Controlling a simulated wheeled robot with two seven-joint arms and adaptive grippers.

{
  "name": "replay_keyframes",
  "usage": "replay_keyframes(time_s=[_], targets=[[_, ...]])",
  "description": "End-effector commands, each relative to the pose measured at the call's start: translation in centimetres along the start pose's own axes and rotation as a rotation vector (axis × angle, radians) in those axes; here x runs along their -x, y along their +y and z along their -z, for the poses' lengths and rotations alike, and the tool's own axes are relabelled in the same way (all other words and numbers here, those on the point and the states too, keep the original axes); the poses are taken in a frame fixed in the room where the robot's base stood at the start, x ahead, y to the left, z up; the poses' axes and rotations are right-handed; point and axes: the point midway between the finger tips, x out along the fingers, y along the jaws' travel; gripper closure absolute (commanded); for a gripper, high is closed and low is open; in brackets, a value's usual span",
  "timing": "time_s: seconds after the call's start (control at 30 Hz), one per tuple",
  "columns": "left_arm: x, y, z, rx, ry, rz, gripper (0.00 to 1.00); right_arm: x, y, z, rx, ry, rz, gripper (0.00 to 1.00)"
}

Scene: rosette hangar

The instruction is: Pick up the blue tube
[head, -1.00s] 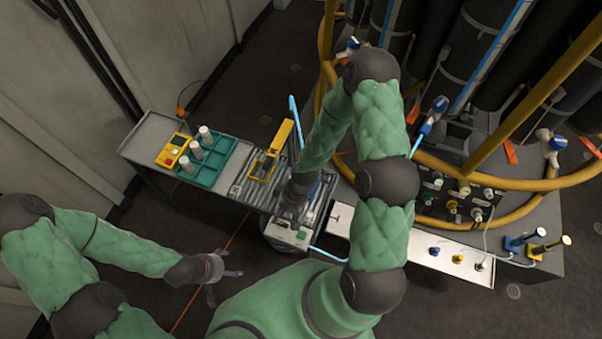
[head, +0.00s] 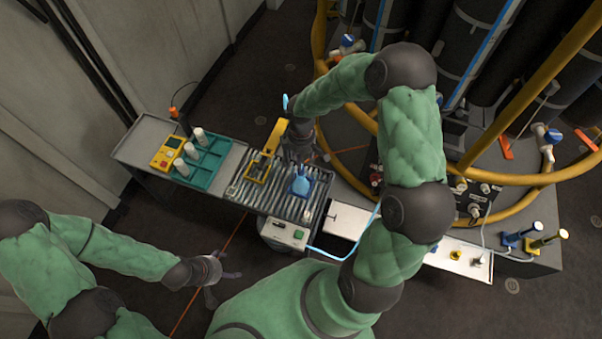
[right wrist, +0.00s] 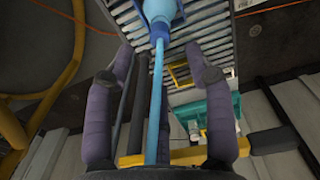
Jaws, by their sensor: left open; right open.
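The light blue tube (right wrist: 155,100) runs lengthwise between the two spread fingers of my right gripper (right wrist: 158,65) in the right wrist view. It ends in a wider blue fitting (right wrist: 160,12) above the rollers. In the head view the blue fitting (head: 301,184) lies over the roller bed, and a pale blue tube end (head: 285,103) shows beside my right wrist. My right gripper (head: 298,152) is open beyond the far edge of the rollers. Its fingers do not look closed on the tube. My left gripper (head: 213,277) is open and empty over the floor.
The roller bench (head: 270,200) carries a yellow frame (head: 260,165), a teal tray (head: 205,165) with white cylinders and a yellow box (head: 168,152). Yellow rails (head: 322,50) and dark columns stand at the right.

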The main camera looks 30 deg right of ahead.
Motion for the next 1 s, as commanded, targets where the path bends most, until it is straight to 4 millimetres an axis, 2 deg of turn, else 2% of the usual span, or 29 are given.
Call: replay_keyframes(time_s=[0.1, 0.37, 0.63, 0.73, 0.93, 0.97, 1.0], targets=[[-0.6, -0.2, 0.0, 0.000, 0.000, 0.000, 0.20, -2.1, -0.1, 0.0, 0.001, -0.001, 0.003, 0.46], [-1.0, -0.4, 0.0, 0.000, 0.000, 0.000, 0.20, -3.8, 0.0, 0.1, 0.000, 0.000, 0.001, 0.46], [-2.2, -0.8, 0.1, 0.000, 0.000, 0.000, 0.20, -7.6, 0.0, 0.2, -0.001, -0.001, 0.004, 0.46], [-2.4, -0.8, 0.1, 0.000, 0.000, 0.000, 0.20, -8.3, 0.1, 0.2, 0.000, 0.001, 0.001, 0.46], [-2.3, -0.8, 0.1, 0.000, 0.000, 0.000, 0.20, -8.2, 0.1, 0.2, -0.001, 0.001, 0.000, 0.46], [-2.3, -0.8, 0.1, 0.000, 0.000, 0.000, 0.20, -8.2, 0.1, 0.2, -0.001, 0.001, 0.000, 0.49], [-2.3, -0.8, 0.1, 0.000, 0.000, 0.000, 0.20, -8.2, 0.1, 0.2, -0.001, 0.001, 0.001, 0.60]])
